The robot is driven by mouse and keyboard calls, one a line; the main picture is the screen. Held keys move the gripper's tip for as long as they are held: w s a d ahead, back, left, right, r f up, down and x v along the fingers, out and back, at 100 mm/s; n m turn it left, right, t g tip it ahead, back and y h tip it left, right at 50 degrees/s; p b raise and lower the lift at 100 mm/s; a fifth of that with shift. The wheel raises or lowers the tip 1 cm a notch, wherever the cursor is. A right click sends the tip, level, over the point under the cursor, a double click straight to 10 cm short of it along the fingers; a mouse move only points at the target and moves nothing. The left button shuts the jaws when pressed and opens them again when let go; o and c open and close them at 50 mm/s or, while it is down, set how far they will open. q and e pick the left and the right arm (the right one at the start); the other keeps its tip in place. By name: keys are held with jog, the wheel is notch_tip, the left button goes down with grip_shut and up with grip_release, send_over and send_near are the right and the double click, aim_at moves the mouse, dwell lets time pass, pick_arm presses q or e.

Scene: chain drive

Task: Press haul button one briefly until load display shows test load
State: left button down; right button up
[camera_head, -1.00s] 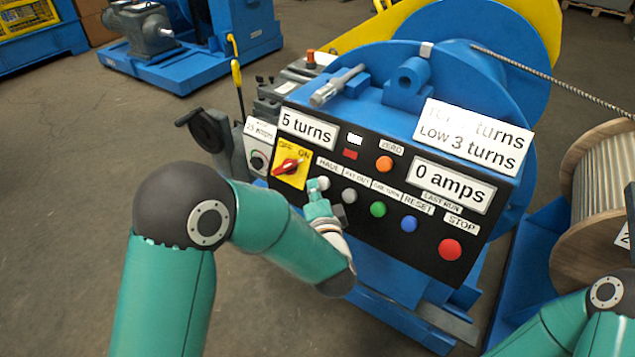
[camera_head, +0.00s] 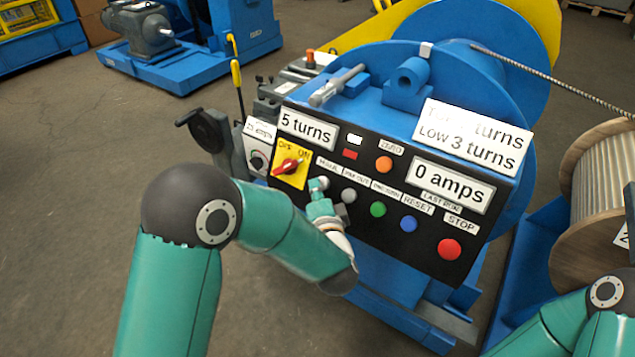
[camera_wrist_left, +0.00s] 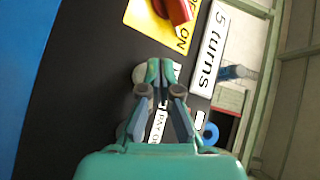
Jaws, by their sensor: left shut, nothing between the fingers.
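The black control panel (camera_head: 430,250) carries a HAUL label (camera_head: 329,166) with a pale button (camera_head: 323,183) below it. My left gripper (camera_head: 316,188) is shut and empty, its tips at this button. In the left wrist view the shut fingertips (camera_wrist_left: 160,66) are beside the pale button (camera_wrist_left: 140,73), partly covering it; I cannot tell whether they touch it. The turns display (camera_head: 308,129) reads "5 turns" and the amps display (camera_head: 452,186) reads "0 amps". My right gripper is out of view.
A grey button (camera_head: 348,195), green button (camera_head: 378,209), blue button (camera_head: 408,223) and red stop button (camera_head: 449,249) run rightward. A red switch on a yellow plate (camera_head: 289,168) is left of the haul button. A wooden reel (camera_head: 590,205) stands at right.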

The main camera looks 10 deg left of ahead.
pick_arm(q)
jog(key=shift+w+d+f, duration=0.15)
jog(key=shift+w+f, duration=0.05)
jog(key=shift+w, duration=0.1)
dwell(0.4)
jog(key=shift+s, duration=0.1)
dwell(0.4)
jog(key=shift+s+a+r+p, duration=0.25)
jog(key=shift+s+r+p, duration=0.15)
jog(key=shift+s, duration=0.3)
jog(key=shift+r, duration=0.1)
jog(key=s, duration=0.1)
jog(key=s+a+r+p, duration=0.1)
jog(key=s+r, duration=0.1)
jog(key=s, duration=0.1)
jog(key=shift+s+a, duration=0.1)
jog(key=shift+a, duration=0.2)
dwell(0.4)
